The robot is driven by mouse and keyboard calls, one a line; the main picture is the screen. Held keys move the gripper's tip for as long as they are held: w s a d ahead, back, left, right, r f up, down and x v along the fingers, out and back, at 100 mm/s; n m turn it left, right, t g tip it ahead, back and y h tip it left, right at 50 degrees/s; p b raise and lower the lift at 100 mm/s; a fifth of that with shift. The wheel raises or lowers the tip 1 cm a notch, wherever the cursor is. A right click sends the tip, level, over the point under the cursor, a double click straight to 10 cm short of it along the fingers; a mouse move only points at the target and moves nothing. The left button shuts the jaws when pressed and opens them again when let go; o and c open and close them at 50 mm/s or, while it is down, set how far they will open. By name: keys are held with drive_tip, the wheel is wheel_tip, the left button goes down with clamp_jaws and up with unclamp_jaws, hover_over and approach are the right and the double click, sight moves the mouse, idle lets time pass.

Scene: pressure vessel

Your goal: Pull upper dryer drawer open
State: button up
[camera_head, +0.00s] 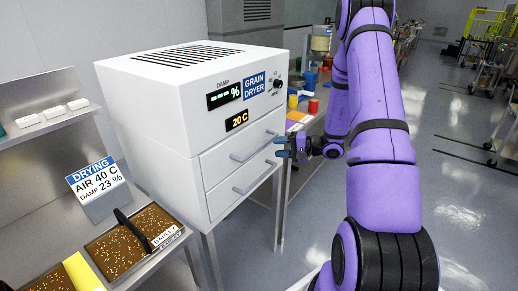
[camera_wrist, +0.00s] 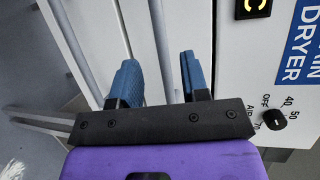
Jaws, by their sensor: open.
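The white grain dryer (camera_head: 165,105) stands left of centre in the head view. Its upper drawer (camera_head: 222,156) has a grey bar handle (camera_head: 255,146) and looks closed. My gripper (camera_head: 281,147) is open at the right end of the drawer front, with blue fingertips towards it. In the wrist view the upper handle (camera_wrist: 160,40) runs into the gap between the two fingers of my gripper (camera_wrist: 162,80), with a finger on each side. I cannot tell whether either finger touches it. The gripper body hides the handle's near part.
The lower drawer (camera_head: 225,192) has a similar handle (camera_head: 252,179), also seen left of the fingers in the wrist view (camera_wrist: 75,45). A bench with a seed tray (camera_head: 98,246) and drying sign (camera_head: 97,188) is at left. Open floor (camera_head: 455,130) lies right of my arm.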

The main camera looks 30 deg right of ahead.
sight(261, 148)
drive_tip(key=x, duration=0.8)
clamp_jaws()
